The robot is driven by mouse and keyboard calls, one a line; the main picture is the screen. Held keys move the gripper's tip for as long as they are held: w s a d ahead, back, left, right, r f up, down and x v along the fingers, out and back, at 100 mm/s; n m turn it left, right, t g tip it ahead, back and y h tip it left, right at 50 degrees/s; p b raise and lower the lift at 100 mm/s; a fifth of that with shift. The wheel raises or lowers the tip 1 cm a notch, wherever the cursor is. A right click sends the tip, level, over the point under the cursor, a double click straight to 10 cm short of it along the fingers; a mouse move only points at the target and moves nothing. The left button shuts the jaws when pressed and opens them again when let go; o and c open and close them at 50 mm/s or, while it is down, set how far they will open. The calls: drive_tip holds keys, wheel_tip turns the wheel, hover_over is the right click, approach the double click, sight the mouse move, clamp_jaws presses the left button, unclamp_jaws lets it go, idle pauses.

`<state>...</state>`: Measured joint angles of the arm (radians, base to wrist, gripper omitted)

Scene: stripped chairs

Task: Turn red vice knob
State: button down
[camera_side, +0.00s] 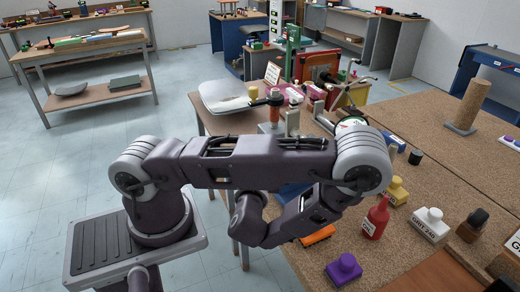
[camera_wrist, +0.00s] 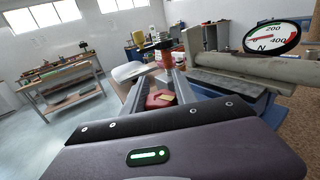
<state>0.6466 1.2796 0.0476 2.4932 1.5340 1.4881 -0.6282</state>
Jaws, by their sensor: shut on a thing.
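The red vice knob (camera_wrist: 158,101) shows in the wrist view between the two grey fingers of my gripper (camera_wrist: 159,88), which are shut on it. A small pale yellow patch shows on or beside the knob. A blue body (camera_wrist: 240,92), seemingly the vice, lies just right of the fingers under a grey metal part. In the side view my own arm hides the gripper and the knob; only a bit of blue (camera_side: 290,192) shows past the arm.
A round dial gauge (camera_wrist: 271,37) marked N stands close on the right. An orange-red cylinder (camera_wrist: 168,58) with a dark top is beyond the fingers. A red bottle (camera_side: 376,218), a purple block (camera_side: 343,269) and yellow and white blocks stand on the brown bench (camera_side: 410,262).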

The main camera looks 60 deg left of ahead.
drive_tip(key=shift+s, duration=0.1)
drive_tip(key=c, duration=1)
unclamp_jaws()
drive_tip(key=v, duration=0.7)
drive_tip(key=shift+d, duration=0.1)
